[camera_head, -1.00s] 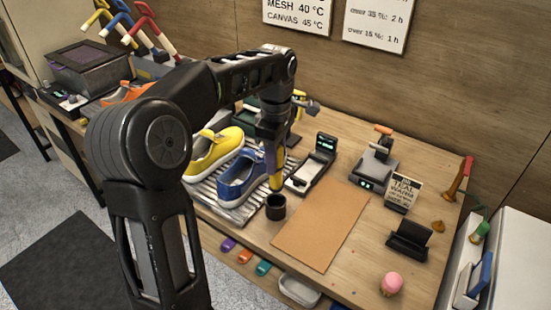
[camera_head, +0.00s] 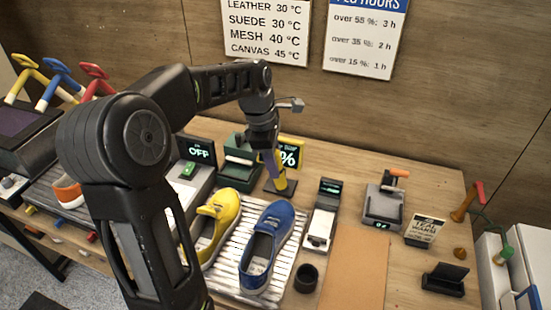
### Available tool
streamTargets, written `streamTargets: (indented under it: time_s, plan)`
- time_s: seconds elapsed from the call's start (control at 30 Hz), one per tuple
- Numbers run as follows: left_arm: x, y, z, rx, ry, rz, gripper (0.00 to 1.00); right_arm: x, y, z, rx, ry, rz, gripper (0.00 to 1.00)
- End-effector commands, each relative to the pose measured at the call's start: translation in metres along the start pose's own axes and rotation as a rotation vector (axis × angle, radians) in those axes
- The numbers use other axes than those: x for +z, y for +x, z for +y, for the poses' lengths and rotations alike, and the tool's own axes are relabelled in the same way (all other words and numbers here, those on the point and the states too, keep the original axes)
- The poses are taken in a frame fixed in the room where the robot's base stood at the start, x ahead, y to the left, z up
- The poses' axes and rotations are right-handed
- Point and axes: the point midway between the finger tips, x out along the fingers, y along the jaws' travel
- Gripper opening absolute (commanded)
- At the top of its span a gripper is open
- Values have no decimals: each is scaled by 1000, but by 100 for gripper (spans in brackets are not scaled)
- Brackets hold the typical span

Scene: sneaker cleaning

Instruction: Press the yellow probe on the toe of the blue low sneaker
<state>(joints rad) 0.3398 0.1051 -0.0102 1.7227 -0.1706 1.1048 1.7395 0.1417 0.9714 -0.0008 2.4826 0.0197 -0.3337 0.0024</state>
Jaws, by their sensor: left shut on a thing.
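The blue low sneaker (camera_head: 263,250) lies on a white ribbed rack (camera_head: 238,287), its toe pointing to the back. My left gripper (camera_head: 266,148) is behind the toe in the picture, pointing down, shut on the yellow probe (camera_head: 279,182). The probe has a purple part just below the jaws, and its yellow end points down. Its tip shows just above the toe in the picture; I see no clear contact with the shoe. A yellow-framed readout showing "%" (camera_head: 291,153) stands right behind the probe, partly hidden. My right gripper is not in view.
A yellow sneaker (camera_head: 217,225) lies left of the blue one, partly behind my arm. A dark cup (camera_head: 306,278) and a white device (camera_head: 321,222) stand to the right. A tan mat (camera_head: 356,268) lies bare. An "OFF" display box (camera_head: 196,150) stands behind the yellow sneaker.

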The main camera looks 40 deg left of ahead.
Motion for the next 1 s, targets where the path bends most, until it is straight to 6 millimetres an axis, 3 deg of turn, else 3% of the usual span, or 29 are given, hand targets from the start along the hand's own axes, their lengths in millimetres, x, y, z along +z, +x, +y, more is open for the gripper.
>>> streamTargets:
  time_s: [0.57,1.0]
  plan:
    - [-2,3,0,3,-10,-4,0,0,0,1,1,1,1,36]
    - [-9,45,-3,4,-9,-4,0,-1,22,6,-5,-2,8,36]
